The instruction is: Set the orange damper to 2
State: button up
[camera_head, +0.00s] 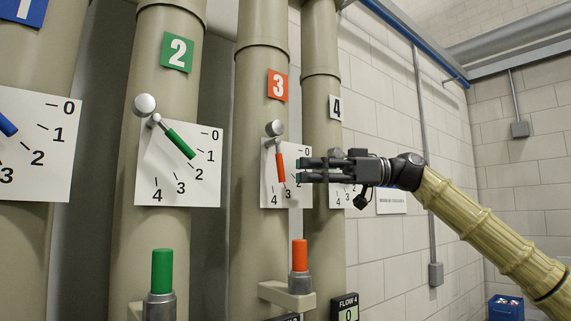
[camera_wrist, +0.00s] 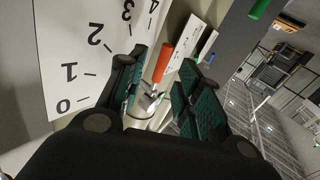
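The orange damper lever (camera_head: 281,168) is on the pipe marked 3, in front of a white dial plate (camera_head: 266,186) numbered 0 to 4. In the wrist view the orange lever (camera_wrist: 163,62) shows between the two spread fingers (camera_wrist: 157,92), with a gap visible on each side. The gripper is open; I cannot tell whether a finger touches the lever.
A green lever (camera_head: 180,143) on pipe 2 is to the left. An upright orange handle (camera_head: 300,255) stands below the dial on a bracket (camera_head: 286,296). Pipe 4 (camera_head: 321,85) is close behind my gripper. A flow display (camera_head: 345,307) is at the bottom.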

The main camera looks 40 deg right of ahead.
jog(key=p+x, duration=0.1)
jog(key=x, duration=0.3)
jog(key=shift+w+a, duration=0.1)
jog(key=shift+a, duration=0.3)
jog(key=shift+r, duration=0.1)
grip_shut()
